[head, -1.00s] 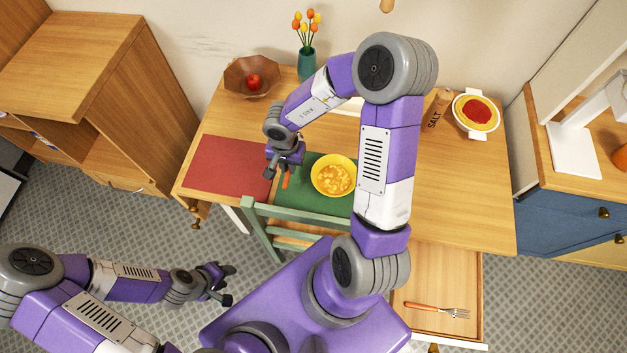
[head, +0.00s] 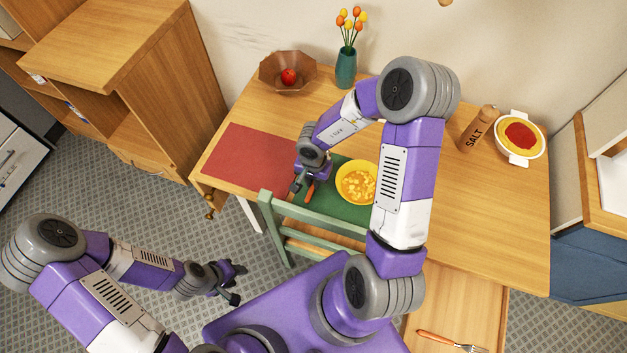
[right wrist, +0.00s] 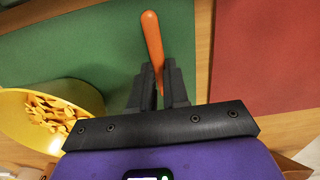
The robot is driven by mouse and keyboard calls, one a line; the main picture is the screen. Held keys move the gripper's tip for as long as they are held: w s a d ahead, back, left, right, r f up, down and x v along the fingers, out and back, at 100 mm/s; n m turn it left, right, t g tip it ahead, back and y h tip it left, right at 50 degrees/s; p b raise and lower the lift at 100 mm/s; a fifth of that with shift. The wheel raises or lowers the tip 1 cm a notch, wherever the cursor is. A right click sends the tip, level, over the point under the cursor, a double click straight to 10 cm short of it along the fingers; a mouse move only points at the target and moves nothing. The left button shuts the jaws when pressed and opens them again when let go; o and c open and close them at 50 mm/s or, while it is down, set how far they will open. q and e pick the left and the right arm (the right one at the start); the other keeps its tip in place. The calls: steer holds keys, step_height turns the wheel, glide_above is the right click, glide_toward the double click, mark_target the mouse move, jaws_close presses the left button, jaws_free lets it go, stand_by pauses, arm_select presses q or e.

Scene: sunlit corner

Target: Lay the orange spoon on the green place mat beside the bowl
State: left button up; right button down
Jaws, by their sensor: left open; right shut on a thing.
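The orange spoon (head: 310,193) is held in my right gripper (head: 302,186), over the left part of the green place mat (head: 346,211). In the right wrist view the gripper (right wrist: 158,78) is shut on the spoon (right wrist: 152,35), whose orange handle sticks out past the fingertips. Its other end is hidden. I cannot tell whether the spoon touches the mat (right wrist: 85,45). My left gripper (head: 236,284) is open and empty, low at the left, away from the table.
A red mat (head: 250,158) lies left of the green one. A green chair (head: 318,222) stands at the table's front edge. A wooden bowl (head: 275,73) with an apple, a vase (head: 346,68), a salt mill (head: 478,130) and a dish (head: 520,157) stand further back. An open drawer holds a fork (head: 450,341).

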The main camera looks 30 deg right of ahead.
steer(key=shift+f, duration=0.1)
steer(key=c, duration=1.1)
jaws_free()
step_height(320, 180, up, 12)
steer(key=p, duration=0.7)
